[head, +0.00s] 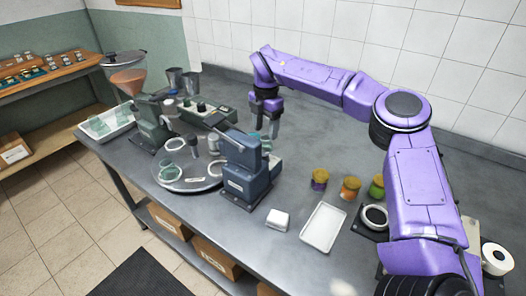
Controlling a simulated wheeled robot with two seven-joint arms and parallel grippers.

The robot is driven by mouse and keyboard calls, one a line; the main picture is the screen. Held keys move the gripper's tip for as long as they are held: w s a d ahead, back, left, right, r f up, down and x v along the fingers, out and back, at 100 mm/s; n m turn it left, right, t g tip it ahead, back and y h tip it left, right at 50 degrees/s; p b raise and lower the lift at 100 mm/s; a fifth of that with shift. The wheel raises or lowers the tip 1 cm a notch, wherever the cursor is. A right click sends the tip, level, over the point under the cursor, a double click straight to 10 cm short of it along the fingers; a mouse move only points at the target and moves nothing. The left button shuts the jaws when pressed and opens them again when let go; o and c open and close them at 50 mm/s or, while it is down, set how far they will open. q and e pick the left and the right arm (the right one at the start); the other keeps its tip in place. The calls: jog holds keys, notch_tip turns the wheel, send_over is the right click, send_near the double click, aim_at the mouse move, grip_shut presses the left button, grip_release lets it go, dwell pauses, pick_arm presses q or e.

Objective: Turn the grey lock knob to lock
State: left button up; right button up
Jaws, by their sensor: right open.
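My right gripper (265,122) points down over the back of the grey bench, behind a blue-grey machine (243,170). It is open, and nothing shows clearly held between its fingers. I cannot make out the grey lock knob for certain; it may be hidden or too small to tell. A green-grey control box (207,114) with small dark knobs lies left of the gripper, apart from it. My left gripper is out of view.
A round turntable (190,184) with clear jars stands left of the blue-grey machine. A green filler with a copper funnel (128,82) is further left. A white tray (324,228) and several filled jars (319,180) are at front right. Bare bench (310,125) lies right of the gripper.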

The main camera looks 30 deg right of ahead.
aim_at(265, 153)
jog(key=f, duration=0.3)
jog(key=f+p, duration=0.1)
jog(key=f, duration=0.1)
jog(key=f+p, duration=0.1)
jog(key=f, duration=0.2)
jog(key=shift+w+d+f, duration=0.1)
jog(key=shift+w+f, duration=0.2)
jog(key=shift+f, duration=0.05)
jog(key=shift+s+f, duration=0.1)
jog(key=shift+f, duration=0.25)
jog(key=shift+f, duration=0.1)
jog(key=c, duration=1)
